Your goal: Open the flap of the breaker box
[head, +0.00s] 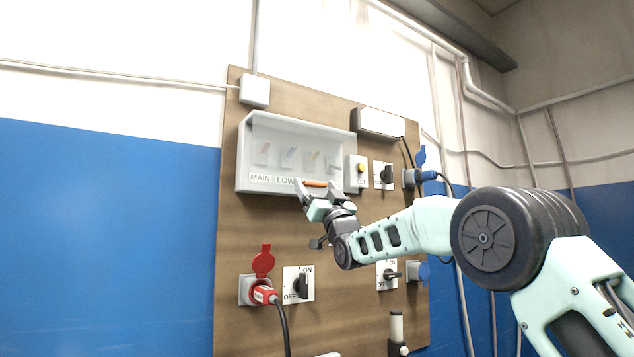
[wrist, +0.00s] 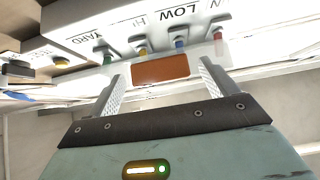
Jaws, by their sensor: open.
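The breaker box (head: 243,160) is a pale grey box high on the wooden panel. Its translucent flap (head: 305,140) hangs down over the front, with coloured switches showing faintly behind it. An orange handle (head: 314,183) lies at the flap's lower edge. It shows as an orange-brown block in the wrist view (wrist: 160,68). My gripper (head: 317,188) is at this lower edge. In the wrist view my gripper's fingers (wrist: 160,76) are apart, one on each side of the handle, with gaps visible. Whether the handle lies fully between the fingertips in depth I cannot tell.
A yellow-button box (head: 361,168) and a rotary switch (head: 384,175) sit right of the breaker box. Below are a red socket with plug (head: 264,294) and another rotary switch (head: 299,285). The panel just below the breaker box is mostly bare.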

